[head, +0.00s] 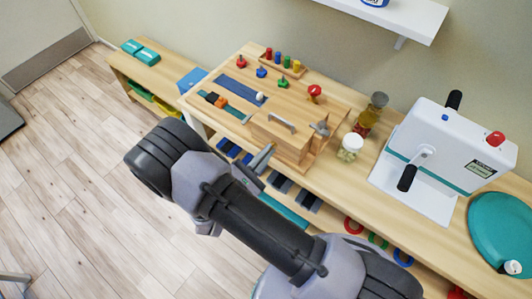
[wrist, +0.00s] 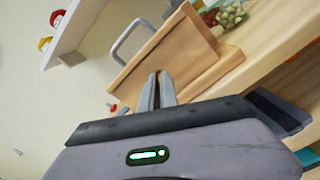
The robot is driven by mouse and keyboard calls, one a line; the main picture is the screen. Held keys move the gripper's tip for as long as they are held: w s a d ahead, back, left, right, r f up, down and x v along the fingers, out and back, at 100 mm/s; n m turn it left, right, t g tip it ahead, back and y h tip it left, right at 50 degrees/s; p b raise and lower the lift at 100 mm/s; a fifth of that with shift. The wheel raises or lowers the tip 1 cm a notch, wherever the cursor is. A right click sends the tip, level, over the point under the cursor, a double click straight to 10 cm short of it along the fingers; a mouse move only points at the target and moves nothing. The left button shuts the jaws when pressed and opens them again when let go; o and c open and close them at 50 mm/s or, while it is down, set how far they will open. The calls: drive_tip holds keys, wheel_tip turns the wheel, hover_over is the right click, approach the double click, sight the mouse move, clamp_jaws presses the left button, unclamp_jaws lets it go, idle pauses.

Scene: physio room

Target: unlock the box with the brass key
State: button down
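The wooden box (head: 278,138) stands on the bench with a grey bar handle (head: 283,122) on it. In the wrist view the box (wrist: 180,52) and its handle (wrist: 132,40) fill the upper middle. My gripper (head: 264,157) is close in front of the box in the head view. Its two grey fingers (wrist: 157,88) are nearly together and point at the box in the wrist view. I cannot make out a brass key or a keyhole in either view. Whether anything thin sits between the fingertips is not clear.
A grey knob-like part (head: 320,128) stands at the box's right. A white-lidded jar (head: 349,147) and a taller spice-coloured jar (head: 371,113) are beyond it. A white crank machine (head: 440,148) stands farther right. A wooden board with coloured knobs (head: 238,84) lies behind the box.

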drive_tip(key=m, duration=0.2)
drive_tip(key=m+b, duration=0.1)
drive_tip(key=m, duration=0.2)
drive_tip(key=shift+d+f, duration=0.1)
drive_tip(key=shift+f, duration=0.1)
drive_tip(key=shift+s+m+b, duration=0.1)
drive_tip(key=shift+m+b, duration=0.8)
drive_tip(key=shift+m, duration=1.1)
drive_tip(key=c, duration=1.6)
unclamp_jaws()
drive_tip(key=p+v, duration=0.3)
drive_tip(key=v, duration=1.4)
drive_tip(key=shift+s, duration=0.15)
